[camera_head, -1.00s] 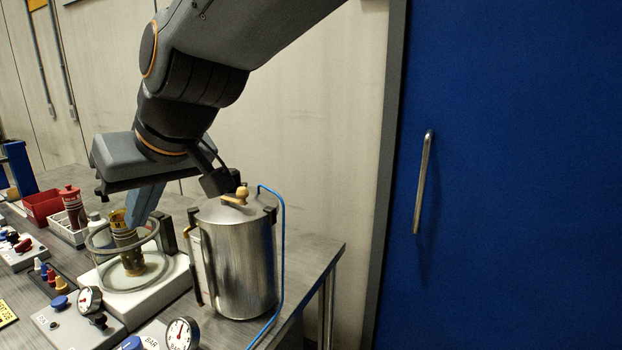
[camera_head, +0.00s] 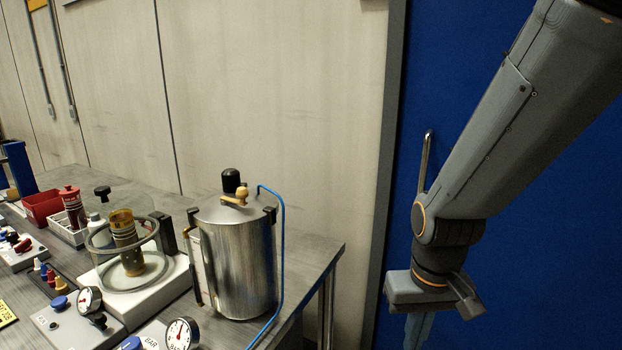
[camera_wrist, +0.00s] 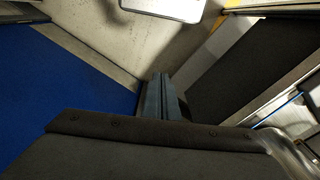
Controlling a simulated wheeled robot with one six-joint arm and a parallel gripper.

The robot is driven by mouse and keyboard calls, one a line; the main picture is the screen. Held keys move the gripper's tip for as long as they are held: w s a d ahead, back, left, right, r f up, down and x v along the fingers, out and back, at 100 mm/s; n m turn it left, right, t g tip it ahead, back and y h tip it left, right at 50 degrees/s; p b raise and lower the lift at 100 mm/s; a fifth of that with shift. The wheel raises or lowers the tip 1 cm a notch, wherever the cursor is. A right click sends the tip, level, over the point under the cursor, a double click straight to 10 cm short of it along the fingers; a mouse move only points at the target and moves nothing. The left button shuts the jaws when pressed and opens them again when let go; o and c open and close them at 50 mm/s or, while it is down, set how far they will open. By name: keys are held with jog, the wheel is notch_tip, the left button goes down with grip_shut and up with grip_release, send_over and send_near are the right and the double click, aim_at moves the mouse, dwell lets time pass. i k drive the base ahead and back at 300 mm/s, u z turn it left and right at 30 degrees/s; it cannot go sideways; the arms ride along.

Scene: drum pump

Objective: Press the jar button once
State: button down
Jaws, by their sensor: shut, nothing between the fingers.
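A glass jar (camera_head: 97,240) stands on a white base (camera_head: 170,284) on the bench, with a brown, yellow-topped piece (camera_head: 124,230) in it. A black knob (camera_head: 102,192) shows above its rear rim. A blue button (camera_head: 60,303) is on a grey box in front of the jar, and another blue button (camera_head: 131,343) is at the bottom edge, partly cut off. I cannot read which one belongs to the jar. My gripper (camera_head: 418,328) is shut and empty, pointing down in front of the blue door, far right of the bench. Its fingers (camera_wrist: 160,97) also show in the wrist view.
A steel pot (camera_head: 238,262) with a wooden handle and a blue hose stands at the bench's right end, between the jar and my gripper. Dial gauges (camera_head: 181,334) stand in front. The blue door (camera_head: 530,240) has a metal handle (camera_head: 426,155).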

aim_at(60, 302)
jog(key=u, duration=1.9)
